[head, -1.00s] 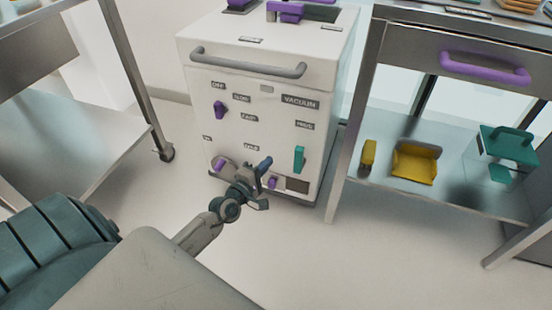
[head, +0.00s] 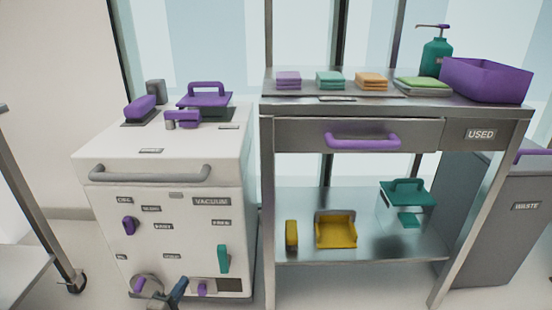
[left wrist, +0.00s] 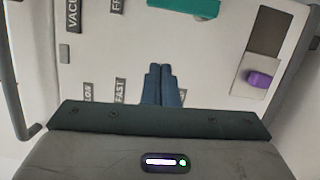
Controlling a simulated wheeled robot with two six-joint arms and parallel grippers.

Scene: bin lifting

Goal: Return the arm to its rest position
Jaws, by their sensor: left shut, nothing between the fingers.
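My left gripper (head: 180,284) shows at the bottom edge of the head view, in front of the lower face of the white vacuum cabinet (head: 105,215). In the left wrist view its two blue-grey fingers (left wrist: 162,84) are together, with nothing between them. They point at the cabinet's front panel (left wrist: 205,60), apart from the teal lever (left wrist: 190,7) and the purple knob (left wrist: 258,79). Most of my left arm is below the head view. My right gripper is not in view.
A steel cart (head: 395,128) stands right of the cabinet, with folded cloths, a purple bin (head: 487,79) and a pump bottle (head: 436,57) on top. A grey waste unit (head: 500,225) is at far right. A steel table leg (head: 40,220) stands at left.

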